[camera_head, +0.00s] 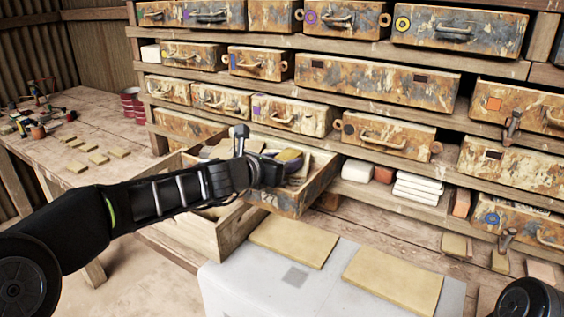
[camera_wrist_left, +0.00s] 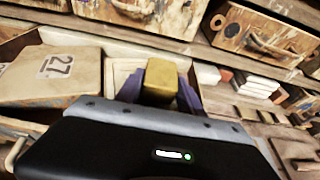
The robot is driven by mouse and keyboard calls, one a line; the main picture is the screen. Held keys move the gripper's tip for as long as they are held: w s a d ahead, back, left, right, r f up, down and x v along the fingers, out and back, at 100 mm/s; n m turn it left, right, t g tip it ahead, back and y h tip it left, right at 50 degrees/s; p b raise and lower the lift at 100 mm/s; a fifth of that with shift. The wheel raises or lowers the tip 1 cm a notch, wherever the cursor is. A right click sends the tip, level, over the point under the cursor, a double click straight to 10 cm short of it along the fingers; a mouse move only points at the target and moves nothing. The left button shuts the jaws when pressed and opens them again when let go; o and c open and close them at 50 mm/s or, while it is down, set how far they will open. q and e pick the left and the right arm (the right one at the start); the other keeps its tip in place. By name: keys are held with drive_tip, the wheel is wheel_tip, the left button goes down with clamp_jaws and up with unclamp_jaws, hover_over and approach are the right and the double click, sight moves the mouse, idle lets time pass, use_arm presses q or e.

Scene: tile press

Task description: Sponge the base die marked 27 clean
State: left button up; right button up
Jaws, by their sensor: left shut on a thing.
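My left gripper (camera_head: 280,165) is over an open, pulled-out drawer (camera_head: 302,200). Its purple fingers are shut on a yellow-brown sponge (camera_wrist_left: 160,83), which also shows in the head view (camera_head: 289,155). The base die marked 27 (camera_wrist_left: 38,80), a tan slab with a printed number label, lies to the left of the sponge in the left wrist view. The sponge looks apart from the die. In the head view my left arm and gripper hide much of the drawer's inside, and the number cannot be read. My right gripper is out of view.
Shelves of rusty drawers fill the back, one wide drawer (camera_head: 380,85) among them. White blocks (camera_head: 418,187) sit on a low shelf. Two tan slabs (camera_head: 292,240) (camera_head: 395,278) lie on a pale grey surface (camera_head: 240,285) in front. A wooden bench (camera_head: 90,110) with small items stands left.

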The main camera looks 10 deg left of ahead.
use_arm(q)
drive_tip(key=shift+f, duration=0.1)
drive_tip(key=shift+s+a, duration=0.25)
drive_tip(key=shift+s, duration=0.35)
drive_tip(key=shift+s+a, duration=0.2)
drive_tip(key=shift+s, duration=0.4)
drive_tip(key=shift+s+a+f+b, duration=0.1)
drive_tip(key=shift+s+a+b, duration=0.15)
drive_tip(key=shift+s, duration=0.35)
drive_tip(key=shift+s+a+b, duration=0.2)
drive_tip(key=shift+s+a, duration=0.05)
drive_tip(key=shift+s, duration=0.3)
drive_tip(key=shift+r+p, duration=0.6)
drive_tip(key=shift+r, duration=0.1)
